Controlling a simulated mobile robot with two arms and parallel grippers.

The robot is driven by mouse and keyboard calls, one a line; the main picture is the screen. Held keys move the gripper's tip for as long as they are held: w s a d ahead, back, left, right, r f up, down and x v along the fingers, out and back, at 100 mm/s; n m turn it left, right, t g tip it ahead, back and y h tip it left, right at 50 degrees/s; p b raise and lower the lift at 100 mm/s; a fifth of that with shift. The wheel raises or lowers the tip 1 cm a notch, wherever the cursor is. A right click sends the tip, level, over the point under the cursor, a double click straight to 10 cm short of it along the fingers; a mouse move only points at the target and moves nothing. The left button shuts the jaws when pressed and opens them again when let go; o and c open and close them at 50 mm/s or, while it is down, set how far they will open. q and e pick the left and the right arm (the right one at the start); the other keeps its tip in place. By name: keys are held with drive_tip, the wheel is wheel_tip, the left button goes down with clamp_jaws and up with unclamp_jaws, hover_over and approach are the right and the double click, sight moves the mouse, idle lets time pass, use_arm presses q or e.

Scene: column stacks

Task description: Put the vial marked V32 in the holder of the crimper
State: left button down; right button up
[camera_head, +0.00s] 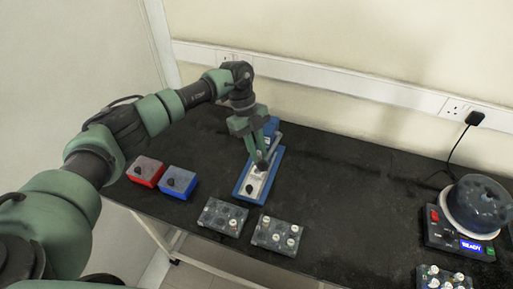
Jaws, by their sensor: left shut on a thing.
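The blue device with a pale metal top plate, which looks like the crimper (241,191), stands on the dark bench in the middle of the view. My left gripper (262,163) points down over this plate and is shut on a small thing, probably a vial. The fingers mostly hide it, and no marking such as V32 can be read. Whether it touches the holder cannot be told. Two grey racks with small vials, a left one (222,217) and a right one (276,235), stand in front of the blue device. My right gripper is not in view.
A red box (145,171) and a blue box (178,183) stand left of the blue device. A round machine with a lit READY display (471,246) and another vial rack (442,279) are at the right. The bench between is clear. A wall runs behind.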

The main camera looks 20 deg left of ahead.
use_arm(q)
drive_tip(key=shift+w+a+f+n+t+h+b, duration=0.2)
drive_tip(key=shift+f+n+t+b, duration=0.45)
drive_tip(key=shift+f+n, duration=0.7)
drive_tip(key=shift+w+a+f+n+t+b, duration=0.1)
drive_tip(key=shift+w+f+n+t+b, duration=0.25)
drive_tip(key=shift+f+n+t+b, duration=0.9)
drive_tip(key=shift+w+a+f+n+g+h+b, duration=0.2)
drive_tip(key=shift+f+n, duration=0.55)
drive_tip(key=shift+n, duration=1.25)
drive_tip(key=shift+d, duration=0.1)
drive_tip(key=shift+r+p, duration=0.1)
drive_tip(key=shift+p, duration=0.2)
drive_tip(key=shift+p, duration=0.5)
drive_tip(key=shift+f, duration=0.75)
drive_tip(key=shift+f, duration=0.25)
